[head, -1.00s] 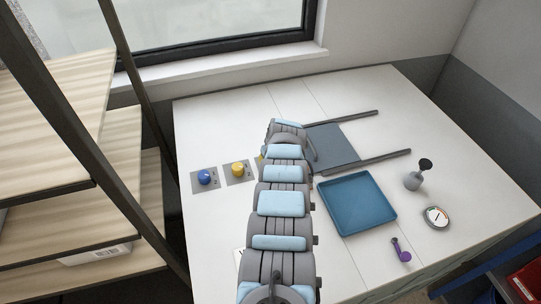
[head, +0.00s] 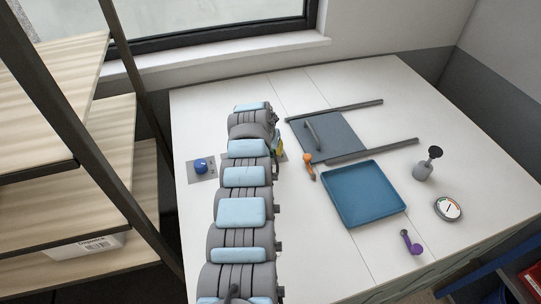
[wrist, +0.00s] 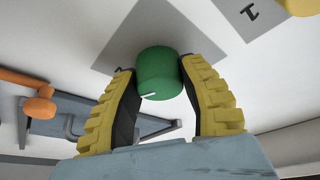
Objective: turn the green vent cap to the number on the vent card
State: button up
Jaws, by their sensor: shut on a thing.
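The green vent cap (wrist: 160,78) is a round knob with a white pointer line on its side, standing on a grey plate (wrist: 120,40) in the wrist view. My gripper (wrist: 159,69) has its yellow ribbed fingers on either side of the cap, shut on it. In the head view my arm hides most of the cap's area; only a bit of yellow and green of my gripper (head: 279,148) shows at the arm's right edge. I cannot make out a vent card or its number in either view.
A blue knob (head: 201,166) on a grey plate is left of my arm. To the right are an orange-handled tool (head: 309,164), a grey panel between rails (head: 330,135), a blue tray (head: 363,221), a gauge (head: 448,208), a grey bulb-shaped item (head: 424,170) and a purple item (head: 411,243).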

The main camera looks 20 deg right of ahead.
jog(key=shift+f+m+b, duration=0.25)
jog(key=shift+m+b, duration=0.35)
jog(key=shift+b, duration=0.35)
jog(key=shift+r+g+b, duration=0.2)
jog(key=shift+g+b, duration=0.1)
jog(key=o, duration=1.2)
jog(key=shift+r, duration=0.15)
jog(key=shift+v, duration=1.25)
jog(key=v, duration=0.9)
jog(key=shift+a, duration=0.25)
jog(key=shift+s+r, duration=0.1)
